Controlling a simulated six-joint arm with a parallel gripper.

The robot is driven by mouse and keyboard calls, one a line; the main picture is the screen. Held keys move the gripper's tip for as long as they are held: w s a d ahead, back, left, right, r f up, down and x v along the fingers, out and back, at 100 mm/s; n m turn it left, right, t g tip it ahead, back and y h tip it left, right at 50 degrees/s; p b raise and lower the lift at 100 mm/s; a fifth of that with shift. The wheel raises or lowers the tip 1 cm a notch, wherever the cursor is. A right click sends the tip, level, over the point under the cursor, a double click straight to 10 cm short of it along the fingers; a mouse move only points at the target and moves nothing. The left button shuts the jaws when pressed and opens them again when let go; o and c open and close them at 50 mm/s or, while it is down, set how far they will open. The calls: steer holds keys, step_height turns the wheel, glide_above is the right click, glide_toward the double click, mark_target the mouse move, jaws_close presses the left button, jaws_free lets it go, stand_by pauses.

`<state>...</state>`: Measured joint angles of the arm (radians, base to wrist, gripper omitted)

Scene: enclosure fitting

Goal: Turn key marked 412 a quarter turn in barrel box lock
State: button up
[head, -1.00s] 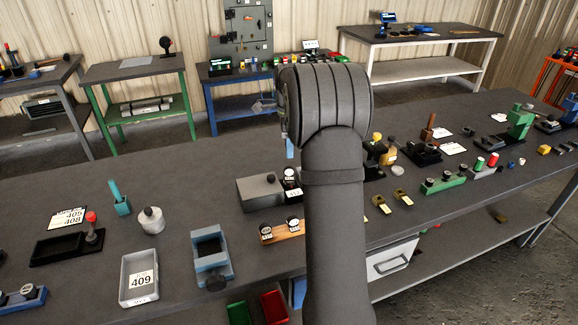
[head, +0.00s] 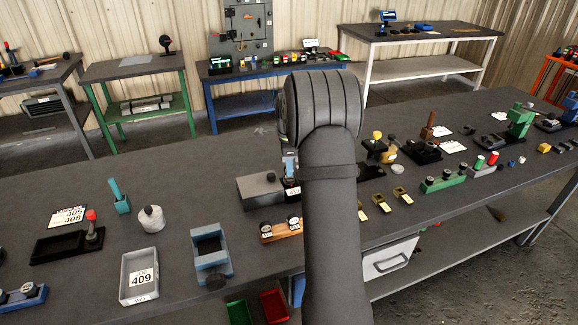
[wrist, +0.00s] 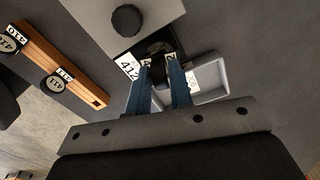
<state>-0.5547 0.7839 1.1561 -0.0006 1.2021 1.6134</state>
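The grey box (head: 258,190) with a black knob on top stands on the bench near the middle; it also shows in the wrist view (wrist: 110,18). Beside it is a dark fitting with a round black piece (wrist: 160,47), which looks like the key head. A white tag marked 412 (wrist: 128,66) lies beside this piece. My gripper (wrist: 160,70) has two blue fingers, apart, with their tips close to the black piece. Whether they touch it cannot be told. In the head view my gripper (head: 289,172) is just above the tag, and my arm hides part of the area.
A wooden strip with round tagged pieces (wrist: 62,70) lies left in the wrist view, and a pale tray (wrist: 208,80) lies right. A grey tray marked 409 (head: 138,276) and a blue-grey open box (head: 212,262) stand left. Bare bench lies behind.

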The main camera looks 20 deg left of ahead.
jaws_close()
steer(key=shift+m, duration=1.8)
steer(key=shift+m, duration=1.8)
steer(key=m, duration=0.2)
steer(key=shift+m, duration=0.8)
